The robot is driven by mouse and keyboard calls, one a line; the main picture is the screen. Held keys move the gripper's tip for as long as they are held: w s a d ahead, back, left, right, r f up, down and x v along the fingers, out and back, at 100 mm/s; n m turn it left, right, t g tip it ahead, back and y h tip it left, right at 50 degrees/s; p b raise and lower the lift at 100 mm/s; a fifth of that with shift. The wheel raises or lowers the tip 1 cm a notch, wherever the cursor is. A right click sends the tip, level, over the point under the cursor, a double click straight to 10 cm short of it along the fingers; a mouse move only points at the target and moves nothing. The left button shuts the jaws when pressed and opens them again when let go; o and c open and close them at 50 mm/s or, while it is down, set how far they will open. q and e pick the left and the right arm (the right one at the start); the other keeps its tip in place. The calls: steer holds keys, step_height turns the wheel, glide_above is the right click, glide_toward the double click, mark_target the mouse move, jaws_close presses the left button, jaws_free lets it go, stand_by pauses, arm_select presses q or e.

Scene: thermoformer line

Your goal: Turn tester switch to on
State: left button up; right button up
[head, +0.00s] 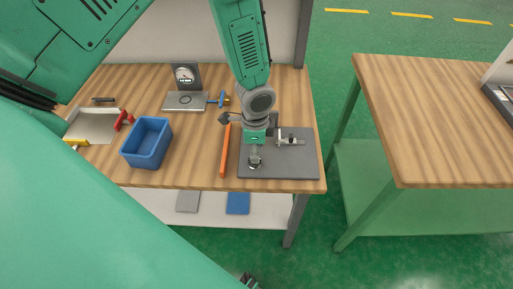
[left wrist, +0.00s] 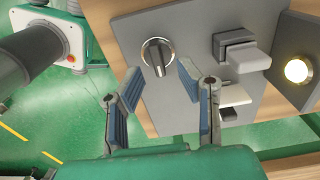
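The tester switch is a round metal knob with a grey bar handle (left wrist: 158,57) on a grey panel (left wrist: 200,30), which also shows in the head view (head: 295,165). The bar is slightly tilted in the wrist picture. My left gripper (left wrist: 158,70) is open, with one blue-padded fingertip on either side of the knob. A gap shows between each finger and the knob, and nothing is held. In the head view my left gripper (head: 255,152) hangs over the panel and mostly hides the switch. My right gripper is not recognisable in either view.
A toggle clamp (head: 291,140) stands right of the switch on the panel. A glowing round lamp (left wrist: 297,70) shows at the wrist view's right. An orange bar (head: 225,150), a blue bin (head: 147,142) and a dial gauge (head: 185,76) are to the left. The right table (head: 440,110) is largely clear.

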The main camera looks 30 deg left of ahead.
arm_select(q)
step_height(320, 180, up, 8)
steer(key=shift+w+r, duration=0.15)
steer(key=shift+r, duration=0.1)
stand_by(0.5)
steer(key=s+d+f+n+h, duration=0.2)
steer(key=s+f+n, duration=0.3)
steer(key=s+f, duration=0.55)
steer(key=s+a+f+n+y, duration=0.15)
steer(key=s+n, duration=0.25)
steer(key=s, duration=0.4)
steer(key=s+a+f+n, duration=0.2)
steer(key=s+a+n, duration=0.1)
steer(key=s, duration=0.4)
step_height(320, 180, down, 11)
steer(key=w+d+b, duration=0.1)
steer(key=w+b, duration=0.1)
steer(key=b, duration=0.9)
steer(key=shift+w+d+m+t+b, duration=0.2)
steer(key=shift+m+t+b, duration=0.1)
steer(key=shift+m+b, duration=0.1)
steer(key=shift+r+y, duration=0.15)
steer(key=shift+y, duration=0.1)
